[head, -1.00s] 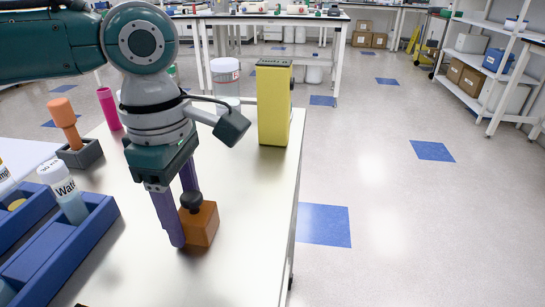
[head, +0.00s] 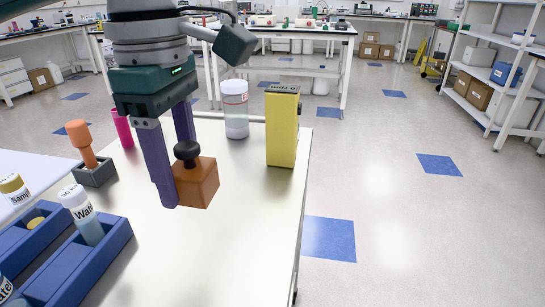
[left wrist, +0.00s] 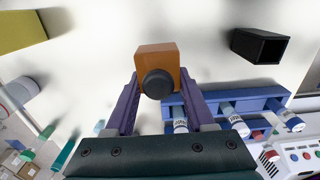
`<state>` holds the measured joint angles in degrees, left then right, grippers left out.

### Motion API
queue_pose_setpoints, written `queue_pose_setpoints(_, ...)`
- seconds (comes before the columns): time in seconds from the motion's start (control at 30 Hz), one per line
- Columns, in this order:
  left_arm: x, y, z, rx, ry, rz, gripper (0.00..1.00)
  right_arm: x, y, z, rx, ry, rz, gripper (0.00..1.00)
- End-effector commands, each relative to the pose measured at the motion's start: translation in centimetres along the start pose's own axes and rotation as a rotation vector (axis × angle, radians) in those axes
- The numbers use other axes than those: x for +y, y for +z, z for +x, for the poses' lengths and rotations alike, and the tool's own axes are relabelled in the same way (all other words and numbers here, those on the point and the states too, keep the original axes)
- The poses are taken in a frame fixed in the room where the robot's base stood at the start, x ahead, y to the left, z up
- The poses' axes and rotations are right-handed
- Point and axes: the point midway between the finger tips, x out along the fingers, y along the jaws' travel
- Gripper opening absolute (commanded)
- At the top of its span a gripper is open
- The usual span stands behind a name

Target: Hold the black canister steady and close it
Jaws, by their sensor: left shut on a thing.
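The black canister (left wrist: 260,46) lies in the upper right of the left wrist view as a dark square-sided container with its open end showing. I do not see it in the head view. My left gripper (head: 178,186) has its purple fingers shut on an orange-brown block with a black round knob (head: 204,184). The block hangs a little above the metal table. It also shows between the fingers in the left wrist view (left wrist: 157,57), apart from the canister. My right gripper is in neither view.
A yellow box (head: 282,128) and a clear white-lidded jar (head: 235,110) stand at the table's far end. A pink tube (head: 122,130), an orange-handled tool in a grey holder (head: 94,172) and blue racks with bottles (head: 85,262) stand left. The front table is clear.

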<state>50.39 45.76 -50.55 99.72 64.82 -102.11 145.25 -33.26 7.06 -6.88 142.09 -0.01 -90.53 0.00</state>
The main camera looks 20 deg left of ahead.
Motion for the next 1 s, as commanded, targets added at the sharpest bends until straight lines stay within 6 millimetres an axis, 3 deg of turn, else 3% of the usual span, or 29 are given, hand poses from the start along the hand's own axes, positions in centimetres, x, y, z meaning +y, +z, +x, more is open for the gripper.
queue_pose_setpoints(0.03, 0.1, 0.1, -1.9, -0.003, 0.006, 0.002, 0.02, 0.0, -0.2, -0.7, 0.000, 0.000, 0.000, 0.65)
queue_pose_setpoints(0.2, 0.1, 0.1, -5.8, -0.002, 0.003, 0.000, 0.02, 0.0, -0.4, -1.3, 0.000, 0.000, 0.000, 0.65)
queue_pose_setpoints(0.4, 0.0, 0.1, -8.4, -0.001, 0.001, 0.001, 0.02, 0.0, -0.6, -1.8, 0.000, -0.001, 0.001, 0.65)
queue_pose_setpoints(0.87, 0.0, 0.0, -9.0, 0.000, -0.001, 0.000, 0.02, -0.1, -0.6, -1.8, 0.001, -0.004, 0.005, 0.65)
queue_pose_setpoints(1.0, 0.0, 0.3, -8.9, 0.000, -0.001, 0.030, 0.02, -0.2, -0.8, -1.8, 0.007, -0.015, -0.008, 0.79)
